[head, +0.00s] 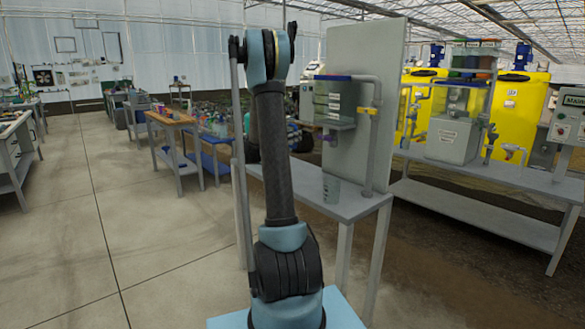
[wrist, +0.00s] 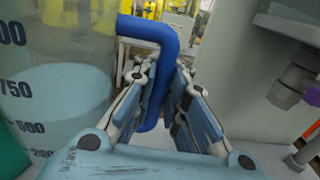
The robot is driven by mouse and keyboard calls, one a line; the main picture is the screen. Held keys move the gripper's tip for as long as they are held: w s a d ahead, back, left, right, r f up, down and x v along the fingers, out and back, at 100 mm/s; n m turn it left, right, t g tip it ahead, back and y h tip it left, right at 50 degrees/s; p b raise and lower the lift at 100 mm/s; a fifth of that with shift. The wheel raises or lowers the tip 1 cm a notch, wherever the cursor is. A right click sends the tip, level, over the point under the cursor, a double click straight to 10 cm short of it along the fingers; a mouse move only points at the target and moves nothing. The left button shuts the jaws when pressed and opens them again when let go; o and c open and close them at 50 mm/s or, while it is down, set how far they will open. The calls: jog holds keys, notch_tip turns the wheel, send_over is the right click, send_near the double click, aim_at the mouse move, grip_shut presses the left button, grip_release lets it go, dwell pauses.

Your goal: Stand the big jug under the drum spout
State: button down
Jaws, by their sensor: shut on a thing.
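The big jug (wrist: 65,95) fills the left of the wrist view, a clear, pale vessel with dark volume marks. Its blue handle (wrist: 152,32) runs between the fingers of my gripper (wrist: 160,75), which is shut on it. The jug's base is out of frame, so I cannot tell whether it touches anything. The jug and gripper are hidden behind my arm in the head view.
A tall grey panel (head: 365,100) and a pipe (head: 372,150) stand beside the drum. Another bench with yellow tanks (head: 520,105) is at right. The floor at left is clear.

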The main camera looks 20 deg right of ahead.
jog(key=shift+f, duration=4.55)
jog(key=c, duration=1.6)
grip_release()
jog(key=shift+c, duration=0.2)
jog(key=shift+o, duration=0.2)
jog(key=shift+a, duration=0.2)
